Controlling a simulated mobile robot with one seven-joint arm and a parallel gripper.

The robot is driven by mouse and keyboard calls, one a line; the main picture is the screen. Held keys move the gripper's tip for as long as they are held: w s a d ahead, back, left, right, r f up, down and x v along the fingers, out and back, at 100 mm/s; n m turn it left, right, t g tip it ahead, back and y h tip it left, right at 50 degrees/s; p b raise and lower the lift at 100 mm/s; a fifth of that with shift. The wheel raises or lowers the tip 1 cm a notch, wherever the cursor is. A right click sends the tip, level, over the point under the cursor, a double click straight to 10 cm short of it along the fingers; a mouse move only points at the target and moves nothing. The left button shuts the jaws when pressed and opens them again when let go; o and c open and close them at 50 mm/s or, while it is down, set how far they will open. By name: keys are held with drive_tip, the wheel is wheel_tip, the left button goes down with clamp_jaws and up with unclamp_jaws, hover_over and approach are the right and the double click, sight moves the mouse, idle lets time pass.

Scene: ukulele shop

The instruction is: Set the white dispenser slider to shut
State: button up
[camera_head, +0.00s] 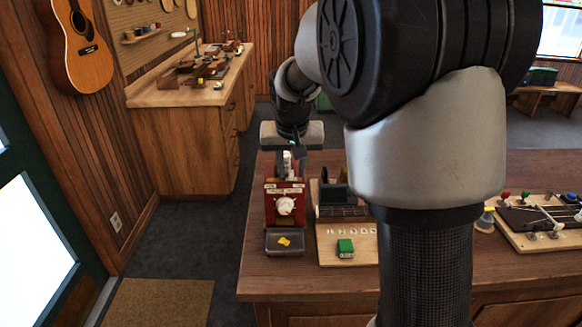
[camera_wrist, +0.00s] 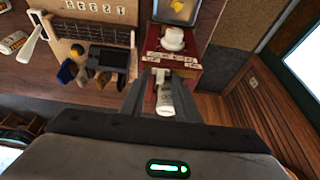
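The red dispenser (camera_head: 271,213) stands on the wooden counter, with a round white knob (camera_head: 285,206) on its front and small labels above it, too small to read surely. A white cylindrical part (camera_wrist: 166,102) lies nearer the camera. My gripper (camera_wrist: 164,84) points down over the dispenser top, its dark fingers apart on either side of the tab. Contact cannot be told. In the head view my gripper (camera_head: 291,150) is partly hidden.
A grey tray (camera_head: 271,248) with yellow pieces sits before the dispenser. Another board with coloured knobs (camera_head: 505,197) lies farther right. My arm hides the counter's middle.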

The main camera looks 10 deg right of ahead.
sight(276, 178)
clamp_jaws()
drive_tip(key=shift+w+a, duration=0.2)
drive_tip(key=shift+a, duration=0.8)
drive_tip(key=shift+w+a, duration=0.15)
drive_tip(key=shift+a, duration=0.8)
unclamp_jaws()
drive_tip(key=shift+a, duration=0.15)
drive_tip(key=v, duration=1.7)
drive_tip(key=shift+r, duration=0.25)
